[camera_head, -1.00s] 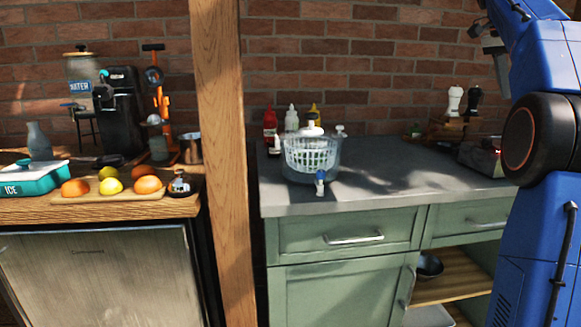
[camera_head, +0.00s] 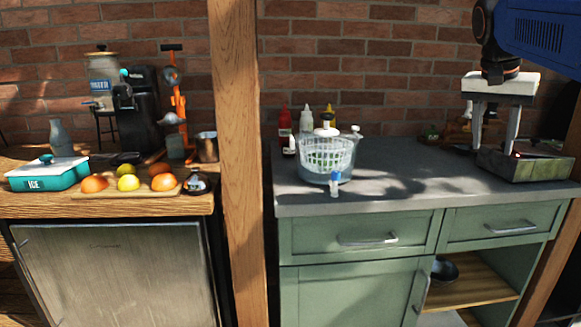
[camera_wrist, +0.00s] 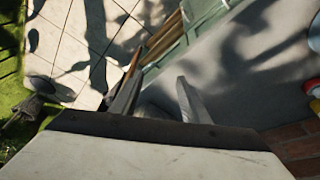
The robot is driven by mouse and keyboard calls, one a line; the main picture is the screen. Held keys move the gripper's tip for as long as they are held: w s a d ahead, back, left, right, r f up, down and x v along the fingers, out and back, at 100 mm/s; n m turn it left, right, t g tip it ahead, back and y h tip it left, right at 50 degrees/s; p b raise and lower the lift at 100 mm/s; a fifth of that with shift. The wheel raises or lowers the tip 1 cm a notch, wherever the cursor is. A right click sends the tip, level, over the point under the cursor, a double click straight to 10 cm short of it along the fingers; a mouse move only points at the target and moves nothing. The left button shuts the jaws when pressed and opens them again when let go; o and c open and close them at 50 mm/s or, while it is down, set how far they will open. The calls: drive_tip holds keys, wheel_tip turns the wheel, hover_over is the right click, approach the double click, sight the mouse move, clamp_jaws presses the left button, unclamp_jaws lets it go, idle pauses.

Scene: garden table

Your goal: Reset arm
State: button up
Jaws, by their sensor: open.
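My gripper (camera_head: 494,143) hangs at the right of the head view with its two pale fingers pointing down and apart. It is open, with nothing between the fingers. It is in front of the brick wall, over the right part of the grey counter (camera_head: 400,170). The fingertips overlap the grey box-like appliance (camera_head: 525,166) in the picture; I cannot tell if they touch it. In the wrist view my gripper (camera_wrist: 160,82) shows two separated fingers, with floor tiles, grass and the counter beyond.
A salad spinner (camera_head: 326,158) stands on the counter, with sauce bottles (camera_head: 306,118) behind it. A wooden post (camera_head: 238,160) divides this counter from the left one, which holds fruit on a board (camera_head: 128,190) and a teal ice box (camera_head: 47,174). The counter's middle is clear.

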drive_tip(key=s+a+f+n+t+y, duration=0.1)
drive_tip(key=s+a+f+n, duration=0.2)
drive_tip(key=f, duration=0.7)
drive_tip(key=s+a+f+n+y, duration=0.1)
drive_tip(key=s+a+f+n, duration=0.2)
drive_tip(key=s+a+f, duration=0.5)
drive_tip(key=s+a+f+n+t+y, duration=0.1)
drive_tip(key=s+a+f+n, duration=0.3)
drive_tip(key=s+f, duration=0.7)
wheel_tip(320, 180, down, 3)
drive_tip(key=shift+s+a+f+t, duration=0.2)
drive_tip(key=shift+a+t, duration=0.1)
drive_tip(key=shift+a, duration=0.6)
